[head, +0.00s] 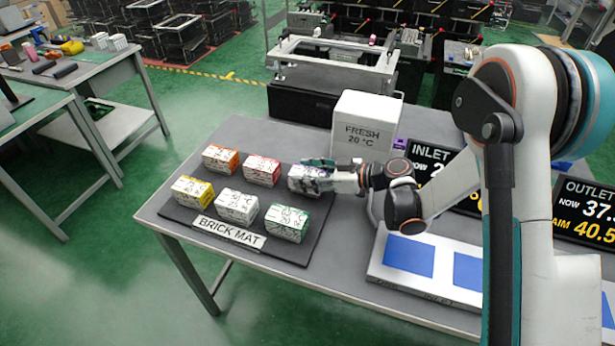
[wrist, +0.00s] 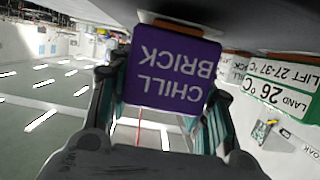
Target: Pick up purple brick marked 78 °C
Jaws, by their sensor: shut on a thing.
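The purple brick (head: 300,184) is at the back right of the brick mat (head: 318,236) in the head view, partly covered by my gripper (head: 318,176). In the wrist view, its purple face reading "CHILL BRICK" upside down (wrist: 172,68) sits between the two fingers of my gripper (wrist: 160,88). The fingers are shut on the brick from both sides. The 78 °C mark cannot be read. I cannot tell whether the brick touches the mat.
Orange (head: 221,159), red (head: 262,170), yellow (head: 192,191), grey-white (head: 237,206) and green (head: 287,222) bricks stand nearby on the mat. A white box marked "FRESH 20 °C" (head: 364,130) stands behind my gripper. A white plate with blue squares (head: 408,255) lies right.

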